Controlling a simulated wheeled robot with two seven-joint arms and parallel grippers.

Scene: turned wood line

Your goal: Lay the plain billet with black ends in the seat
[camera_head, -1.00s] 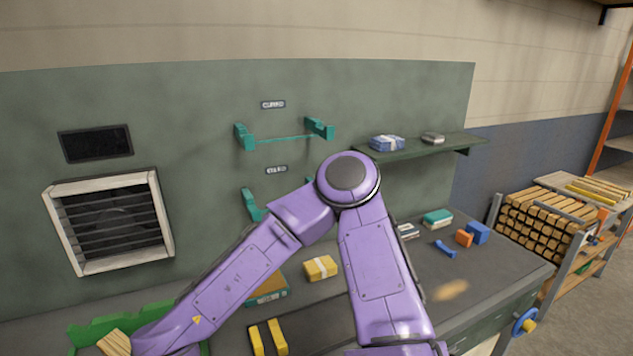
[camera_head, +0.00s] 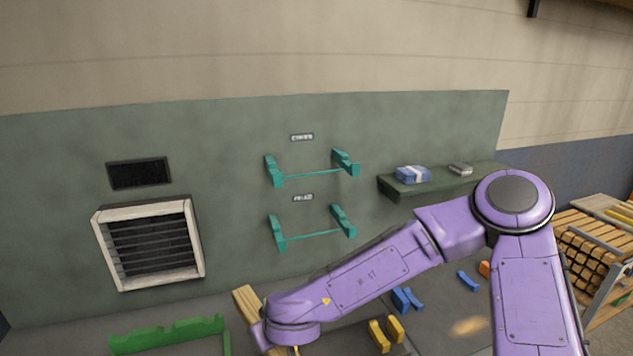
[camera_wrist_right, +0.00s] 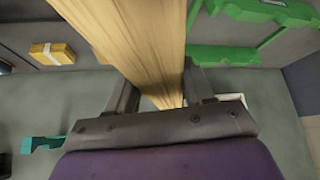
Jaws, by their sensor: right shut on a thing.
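A long plain pale-wood billet (camera_wrist_right: 142,40) is clamped between the fingers of my right gripper (camera_wrist_right: 160,88) in the right wrist view. In the head view, part of the billet (camera_head: 246,302) sticks out beside my right wrist, low in the picture over the bench; the wrist hides the rest. No black end can be made out. Two pairs of teal brackets, an upper one (camera_head: 345,163) and a lower one (camera_head: 342,221), are on the green wall panel under small labels I cannot read. The billet is apart from both. My left gripper is not in view.
A green notched rack (camera_head: 170,338) stands at the bench's left. Yellow supports (camera_head: 387,334) and blue supports (camera_head: 407,299) are on the bench right of the wrist. A shelf (camera_head: 400,190) juts from the wall at right. A louvred vent (camera_head: 150,246) is at left.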

